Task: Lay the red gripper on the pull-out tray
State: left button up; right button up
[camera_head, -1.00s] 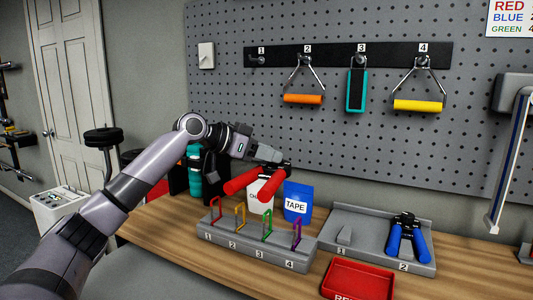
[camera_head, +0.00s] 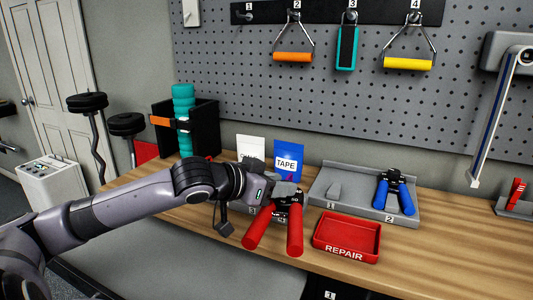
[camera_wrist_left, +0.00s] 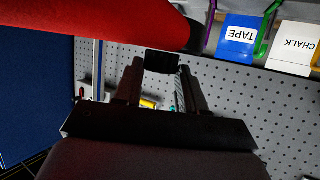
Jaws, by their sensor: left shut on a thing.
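The red gripper (camera_head: 294,232), a hand exerciser with two red handles and a dark spring head, hangs in the jaws of my left gripper (camera_head: 287,189). Its handles point down toward the bench's front edge, apart from the red REPAIR tray. In the left wrist view, a red handle (camera_wrist_left: 90,28) fills the top left and my left gripper (camera_wrist_left: 160,75) is shut on a dark part. No pull-out tray is clearly in view; a dark piece labelled 1 (camera_head: 330,295) shows below the bench edge. My right gripper is not in view.
The red REPAIR tray (camera_head: 349,219) is empty. Behind it, a grey holder (camera_head: 352,206) has slot 1 empty and a blue gripper (camera_head: 394,192) in slot 2. A TAPE pouch (camera_head: 288,152) stands behind my left gripper. A grey bench pad (camera_head: 200,262) lies in front.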

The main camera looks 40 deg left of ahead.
pick_arm(q)
jog(key=s+d+f+n+y, duration=0.1)
jog(key=s+d+f, duration=0.2)
jog(key=d+f, duration=0.3)
jog(key=s+d+f+n+y, duration=0.1)
jog(key=s+d+f, duration=0.2)
jog(key=d+f, duration=0.3)
jog(key=d, duration=0.2)
jog(key=shift+s+d+f, duration=0.15)
jog(key=shift+s+d, duration=0.15)
jog(key=shift+a, duration=0.1)
